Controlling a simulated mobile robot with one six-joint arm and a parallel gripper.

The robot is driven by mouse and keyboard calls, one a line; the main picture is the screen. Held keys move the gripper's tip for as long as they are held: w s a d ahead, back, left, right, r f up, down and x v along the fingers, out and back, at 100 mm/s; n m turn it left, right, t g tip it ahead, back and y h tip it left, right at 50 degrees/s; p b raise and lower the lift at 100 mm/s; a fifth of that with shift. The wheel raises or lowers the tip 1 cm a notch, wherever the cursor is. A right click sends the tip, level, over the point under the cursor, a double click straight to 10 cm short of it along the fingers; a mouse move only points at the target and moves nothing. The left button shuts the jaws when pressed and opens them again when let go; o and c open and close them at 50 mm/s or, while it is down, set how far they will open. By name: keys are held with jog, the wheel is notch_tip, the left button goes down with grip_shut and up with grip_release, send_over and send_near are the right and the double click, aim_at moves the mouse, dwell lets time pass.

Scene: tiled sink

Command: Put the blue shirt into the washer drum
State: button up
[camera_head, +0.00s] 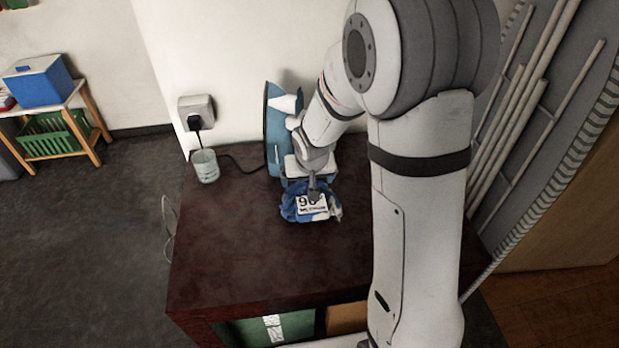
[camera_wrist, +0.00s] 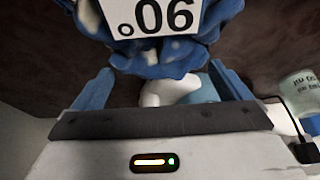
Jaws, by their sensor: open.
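The blue shirt (camera_head: 290,212) is a crumpled bundle with a white number label, lying on the dark brown table (camera_head: 230,250). It also shows at the top of the wrist view (camera_wrist: 140,62). My gripper (camera_head: 314,188) is just above the shirt, at its far side. In the wrist view my gripper (camera_wrist: 160,72) has its two blue fingers spread wide, with nothing clamped between them. The shirt is beyond the fingertips; I cannot tell whether they touch it. No washer drum shows in either view.
A blue and white iron (camera_head: 275,125) stands upright behind the shirt, close to my arm. A pale cup (camera_head: 205,166) and a wall plug with a black cord (camera_head: 243,162) are at the back left. The table's front left is clear.

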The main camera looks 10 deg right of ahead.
jog(key=shift+r, duration=0.2)
jog(key=p+v, duration=0.2)
jog(key=v, duration=1)
jog(key=s+d+r+g, duration=0.1)
jog(key=s+d+r, duration=0.1)
jog(key=s, duration=0.7)
jog(key=s+d+r+g, duration=0.1)
jog(key=s+d+r, duration=0.1)
jog(key=s, duration=0.7)
jog(key=shift+s+d, duration=0.15)
jog(key=shift+d, duration=0.6)
jog(key=shift+s, duration=0.1)
jog(key=shift+c, duration=0.5)
